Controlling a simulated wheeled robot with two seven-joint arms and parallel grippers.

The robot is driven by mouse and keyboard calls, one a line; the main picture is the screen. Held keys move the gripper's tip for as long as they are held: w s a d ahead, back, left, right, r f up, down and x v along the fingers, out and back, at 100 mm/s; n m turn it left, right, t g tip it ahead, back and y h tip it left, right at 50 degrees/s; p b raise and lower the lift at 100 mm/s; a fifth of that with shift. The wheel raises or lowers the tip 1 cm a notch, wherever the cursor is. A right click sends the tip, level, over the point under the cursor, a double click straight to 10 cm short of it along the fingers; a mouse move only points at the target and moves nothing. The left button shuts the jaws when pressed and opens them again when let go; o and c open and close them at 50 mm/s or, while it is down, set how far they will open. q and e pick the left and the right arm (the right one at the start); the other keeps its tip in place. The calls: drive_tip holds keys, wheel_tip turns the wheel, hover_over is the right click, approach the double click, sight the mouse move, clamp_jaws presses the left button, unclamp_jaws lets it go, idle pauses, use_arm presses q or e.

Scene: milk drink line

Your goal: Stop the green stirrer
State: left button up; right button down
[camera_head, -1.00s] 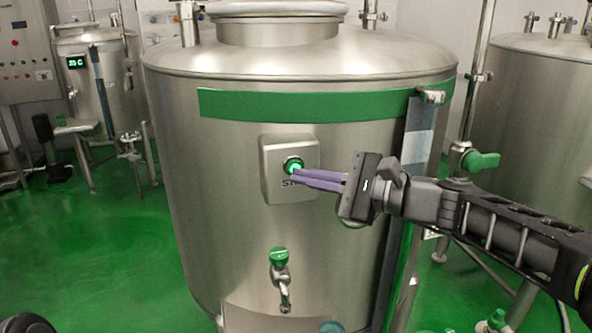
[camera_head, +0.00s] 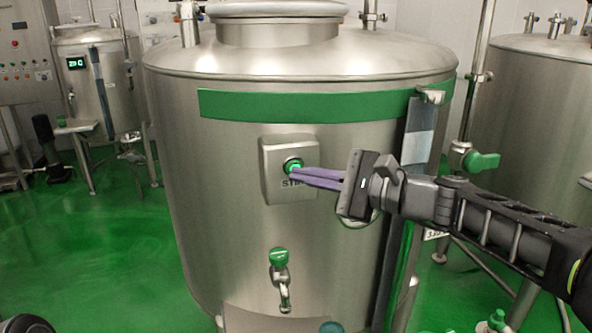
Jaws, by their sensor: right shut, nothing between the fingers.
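A large steel tank (camera_head: 240,210) with a green band (camera_head: 300,104) stands in the middle of the head view. On its front is a grey box (camera_head: 272,160) with a round green lit button (camera_head: 292,165). Lettering under the button is partly covered by my gripper. My right gripper (camera_head: 299,174) comes in from the right with its purple fingers shut and empty. The fingertips are at the button's lower right edge. I cannot tell whether they touch it. My left gripper is not in view.
A green-handled tap (camera_head: 279,257) sticks out of the tank below the box. Another tank (camera_head: 540,120) with a green valve handle (camera_head: 482,161) stands at right. A smaller tank (camera_head: 110,85) and a control panel (camera_head: 22,60) are at the back left.

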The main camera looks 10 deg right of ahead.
drive_tip(key=shift+w, duration=0.15)
idle(0.3)
drive_tip(key=shift+s+b, duration=0.4)
drive_tip(key=shift+s, duration=0.5)
drive_tip(key=s+b, duration=0.1)
drive_tip(key=s, duration=0.5)
drive_tip(key=shift+d, duration=0.25)
